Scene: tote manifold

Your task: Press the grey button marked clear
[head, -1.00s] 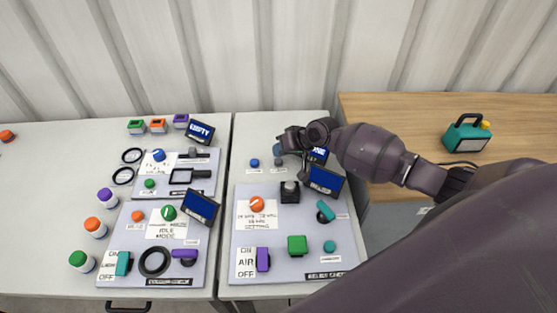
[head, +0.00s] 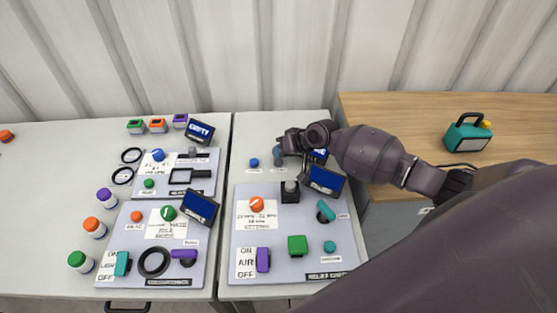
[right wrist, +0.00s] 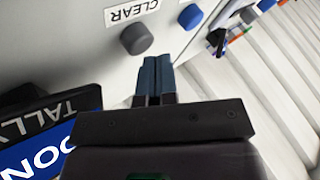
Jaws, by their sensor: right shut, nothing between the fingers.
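The grey button (right wrist: 137,38) is a round knob on the pale panel in the right wrist view, beside a white label (right wrist: 133,10) reading CLEAR. My right gripper (right wrist: 157,64) is shut and empty, its blue-grey fingertips beside the grey button in the picture. I cannot tell whether they touch it. In the head view my right gripper (head: 280,150) is over the back of the right-hand panel and partly hides the button area. My left gripper is not in view.
A blue button (head: 254,162) sits left of the gripper and also shows in the right wrist view (right wrist: 190,17). A screen marked TALLY (right wrist: 50,125) stands close by. A second screen (head: 325,180), a black-based switch (head: 290,192) and a green button (head: 297,245) lie nearer the front.

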